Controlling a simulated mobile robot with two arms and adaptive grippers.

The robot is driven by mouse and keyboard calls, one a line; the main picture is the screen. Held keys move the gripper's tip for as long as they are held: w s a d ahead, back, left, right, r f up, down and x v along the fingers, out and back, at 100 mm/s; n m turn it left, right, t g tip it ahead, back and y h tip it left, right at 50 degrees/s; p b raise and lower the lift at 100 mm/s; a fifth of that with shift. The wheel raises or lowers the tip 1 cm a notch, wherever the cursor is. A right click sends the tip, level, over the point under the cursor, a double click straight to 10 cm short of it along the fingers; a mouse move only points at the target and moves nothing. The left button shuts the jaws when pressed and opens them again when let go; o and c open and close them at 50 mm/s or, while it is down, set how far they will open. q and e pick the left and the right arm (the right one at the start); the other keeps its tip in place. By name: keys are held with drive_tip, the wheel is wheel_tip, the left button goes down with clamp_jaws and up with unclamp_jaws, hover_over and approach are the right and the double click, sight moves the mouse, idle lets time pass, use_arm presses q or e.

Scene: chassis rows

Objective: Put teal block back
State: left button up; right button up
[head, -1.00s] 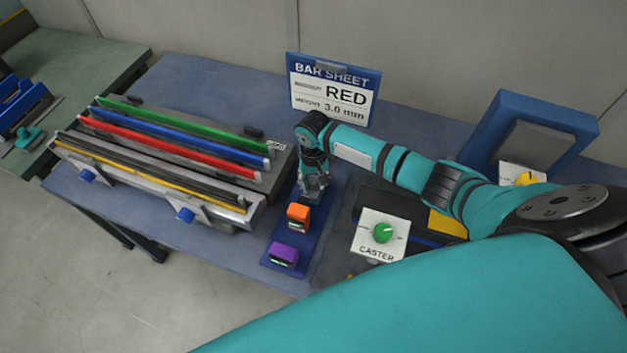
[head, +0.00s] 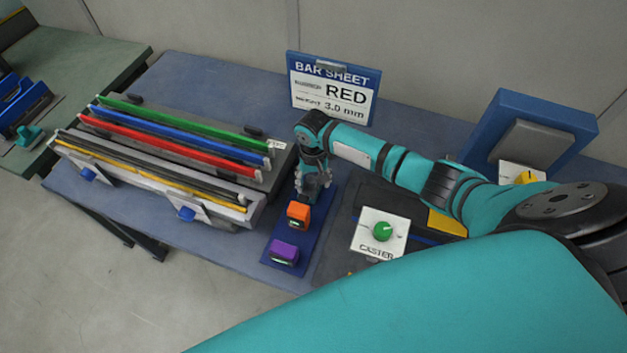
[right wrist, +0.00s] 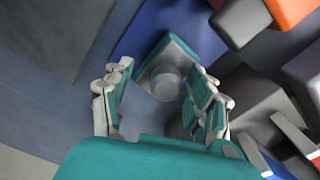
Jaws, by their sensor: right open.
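The teal block (right wrist: 158,50), with a grey round knob on top, stands on the dark blue strip (head: 325,222) at its far end. My right gripper (head: 309,198) is over it, pointing down. In the right wrist view the two fingers (right wrist: 160,75) are spread, one on each side of the block, with gaps showing. In the head view the gripper hides most of the block. My left gripper is not in view.
An orange block (head: 298,215) and a purple block (head: 284,253) stand nearer on the same strip. A rack of coloured bars (head: 175,140) is to the left. A CASTER dial panel (head: 378,235) is to the right. A BAR SHEET sign (head: 334,88) stands behind.

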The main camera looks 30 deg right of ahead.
wheel_tip(320, 180, up, 12)
drive_tip(key=shift+f, duration=0.2)
drive_tip(key=shift+f, duration=0.1)
idle(0.5)
